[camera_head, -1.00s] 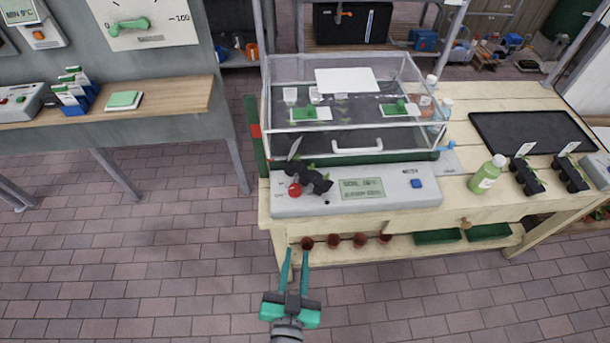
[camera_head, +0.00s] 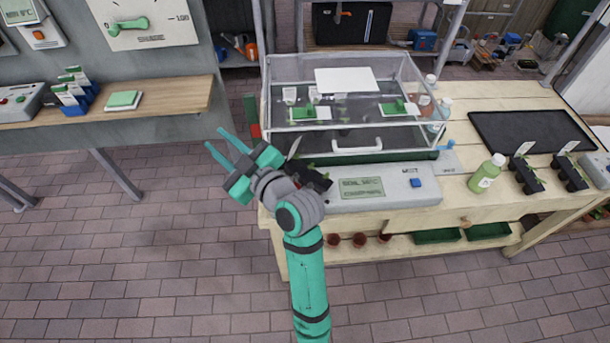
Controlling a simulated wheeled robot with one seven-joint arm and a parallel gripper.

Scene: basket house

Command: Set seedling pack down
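A black seedling pack (camera_head: 315,178) lies askew on the left end of the grey control panel (camera_head: 400,183) in front of the clear propagator box (camera_head: 345,108). A white tag sticks up from it, and my wrist hides its left part. Two more black seedling packs with white labels stand on the bench at the right, one (camera_head: 526,176) beside the green bottle and one (camera_head: 569,174) farther right. My gripper (camera_head: 212,137) is to the left of the askew pack, pointing up and left. Its teal fingers are apart with nothing visible between them.
A black tray (camera_head: 530,132) lies at the bench's right back. A green bottle (camera_head: 487,174) stands near the front edge. A wooden wall shelf (camera_head: 160,105) with seed packets is at the left. Pots and green trays sit on the lower shelf (camera_head: 400,250).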

